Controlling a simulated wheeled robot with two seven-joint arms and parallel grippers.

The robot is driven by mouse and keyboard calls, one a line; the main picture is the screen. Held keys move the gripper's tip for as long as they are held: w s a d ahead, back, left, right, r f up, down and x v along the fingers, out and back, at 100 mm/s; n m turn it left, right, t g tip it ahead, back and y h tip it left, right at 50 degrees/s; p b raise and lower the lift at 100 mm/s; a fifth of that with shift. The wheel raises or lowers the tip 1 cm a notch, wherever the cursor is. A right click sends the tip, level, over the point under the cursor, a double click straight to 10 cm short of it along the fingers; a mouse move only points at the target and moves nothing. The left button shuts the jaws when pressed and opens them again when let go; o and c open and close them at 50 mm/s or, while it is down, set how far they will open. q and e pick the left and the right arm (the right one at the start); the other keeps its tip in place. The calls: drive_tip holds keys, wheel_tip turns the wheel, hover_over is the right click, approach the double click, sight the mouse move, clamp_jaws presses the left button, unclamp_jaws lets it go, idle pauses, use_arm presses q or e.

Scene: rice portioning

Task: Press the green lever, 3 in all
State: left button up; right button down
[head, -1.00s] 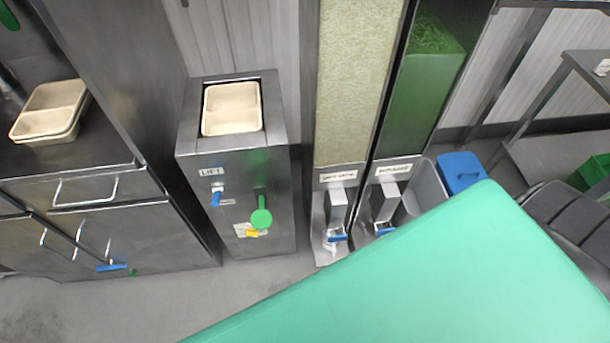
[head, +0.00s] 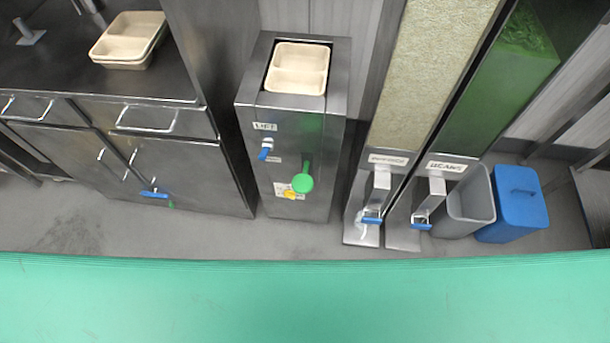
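The green lever (head: 303,181) has a round paddle end and sits on the front of a steel dispenser (head: 255,160) in the middle of the head view. A blue handle (head: 265,152) and a small yellow piece (head: 290,195) are on the same front. A beige divided tray (head: 298,69) sits in the top of the dispenser. Neither of my grippers shows in this view, so nothing is seen touching the lever.
A large green surface (head: 300,300) fills the front. Two tall dispensers with blue levers (head: 372,218) stand right of the lever's dispenser. Beyond are a grey bin (head: 480,205) and a blue bin (head: 518,205). A steel counter (head: 60,75) with stacked beige trays (head: 128,40) stands at left.

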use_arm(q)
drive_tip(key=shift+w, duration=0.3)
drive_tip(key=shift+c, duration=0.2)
